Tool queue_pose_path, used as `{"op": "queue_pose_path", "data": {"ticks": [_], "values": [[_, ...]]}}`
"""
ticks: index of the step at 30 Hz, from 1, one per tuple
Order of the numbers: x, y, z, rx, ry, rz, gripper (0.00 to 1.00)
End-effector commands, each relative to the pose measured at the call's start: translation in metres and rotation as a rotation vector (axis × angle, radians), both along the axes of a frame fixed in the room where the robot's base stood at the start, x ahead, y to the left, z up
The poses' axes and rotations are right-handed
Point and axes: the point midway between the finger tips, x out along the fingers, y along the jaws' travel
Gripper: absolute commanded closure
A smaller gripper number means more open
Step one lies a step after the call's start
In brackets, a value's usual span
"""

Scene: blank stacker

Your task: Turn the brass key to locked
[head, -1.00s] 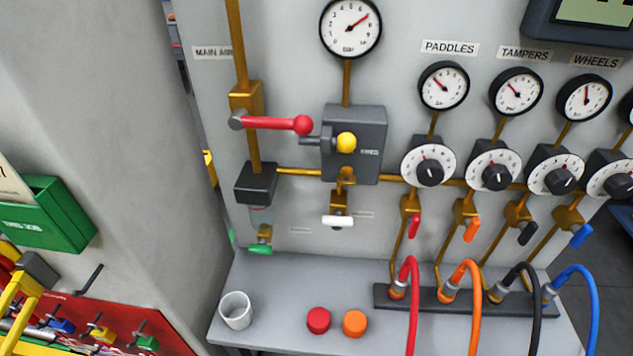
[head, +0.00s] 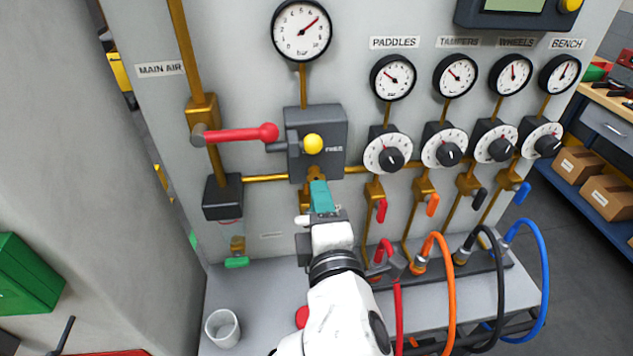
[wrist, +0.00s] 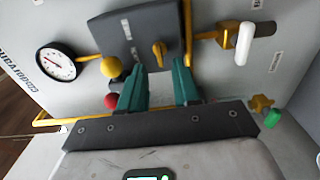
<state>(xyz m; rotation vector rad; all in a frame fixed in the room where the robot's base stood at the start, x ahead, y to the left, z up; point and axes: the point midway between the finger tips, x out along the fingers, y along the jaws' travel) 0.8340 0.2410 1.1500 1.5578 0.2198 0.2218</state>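The brass key (head: 316,174) sits low on the dark grey box (head: 332,140) on the panel, partly hidden by my gripper in the head view. In the wrist view the key (wrist: 160,50) shows as a small brass tab on the dark box (wrist: 140,30). My gripper (head: 320,186) reaches up to it from below. In the wrist view the teal fingers of my gripper (wrist: 160,66) stand apart. The key appears just beyond and between their tips, with no visible contact.
A yellow knob (head: 313,144) and a red lever (head: 240,134) jut out near the box. A white handle (wrist: 244,43) and a green handle (head: 236,262) are close by. Hoses (head: 444,290) rise at right. A white cup (head: 222,327) stands on the shelf.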

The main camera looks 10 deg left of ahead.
Motion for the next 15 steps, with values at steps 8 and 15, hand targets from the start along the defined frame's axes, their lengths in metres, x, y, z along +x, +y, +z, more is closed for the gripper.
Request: {"op": "queue_pose_path", "data": {"ticks": [8, 15], "values": [[0.033, 0.009, 0.001, 0.001, 0.001, -0.002, 0.68], [0.038, 0.010, 0.000, 0.002, 0.002, -0.001, 0.68]]}}
